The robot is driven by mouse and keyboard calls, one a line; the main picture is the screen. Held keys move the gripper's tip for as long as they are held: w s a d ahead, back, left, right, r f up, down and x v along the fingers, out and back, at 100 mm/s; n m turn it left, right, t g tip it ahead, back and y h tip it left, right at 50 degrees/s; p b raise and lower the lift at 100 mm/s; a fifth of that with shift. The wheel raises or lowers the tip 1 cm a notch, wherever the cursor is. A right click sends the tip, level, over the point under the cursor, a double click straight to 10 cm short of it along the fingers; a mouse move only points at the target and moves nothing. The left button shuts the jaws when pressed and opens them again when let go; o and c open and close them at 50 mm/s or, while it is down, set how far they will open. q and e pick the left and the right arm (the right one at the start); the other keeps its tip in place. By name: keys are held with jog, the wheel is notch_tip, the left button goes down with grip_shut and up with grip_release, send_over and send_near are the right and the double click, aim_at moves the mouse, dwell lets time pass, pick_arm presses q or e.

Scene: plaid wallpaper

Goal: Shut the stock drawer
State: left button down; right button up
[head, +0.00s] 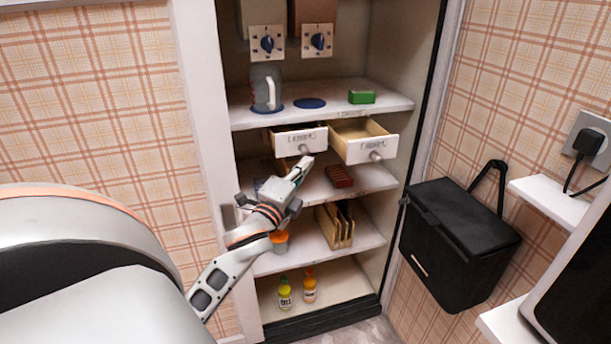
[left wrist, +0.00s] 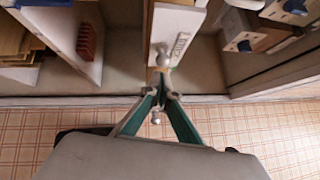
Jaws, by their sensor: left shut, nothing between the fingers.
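Two white drawers hang under a cabinet shelf. The left drawer (head: 287,138) stands partly out, and the right drawer (head: 352,152) stands further out, its wooden inside showing. Each has a label and a round knob; the labels are too small to read surely, so I cannot tell which is the stock drawer. My left gripper (head: 304,164) is shut and empty, just below and in front of the left drawer's knob. In the left wrist view the closed fingertips (left wrist: 163,90) point at a drawer's knob (left wrist: 163,56); contact is unclear. My right gripper is not in view.
Below are a dark red block (head: 339,176), a wooden rack (head: 337,227) and two bottles (head: 309,286). A black box (head: 455,240) hangs at the right.

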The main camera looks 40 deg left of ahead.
aim_at(296, 151)
pick_arm(q)
jog(key=shift+w+a, duration=0.2)
jog(key=shift+a, duration=0.15)
jog(key=w+a, duration=0.1)
jog(key=a, duration=0.1)
jog(key=w+a+p, duration=0.2)
jog(key=a, duration=0.1)
jog(key=shift+a+r, duration=0.25)
jog(key=shift+a, duration=0.05)
jog(key=shift+w+a+f, duration=0.1)
jog(key=shift+a+f, duration=0.05)
jog(key=shift+a, duration=0.2)
jog(key=shift+f, duration=0.1)
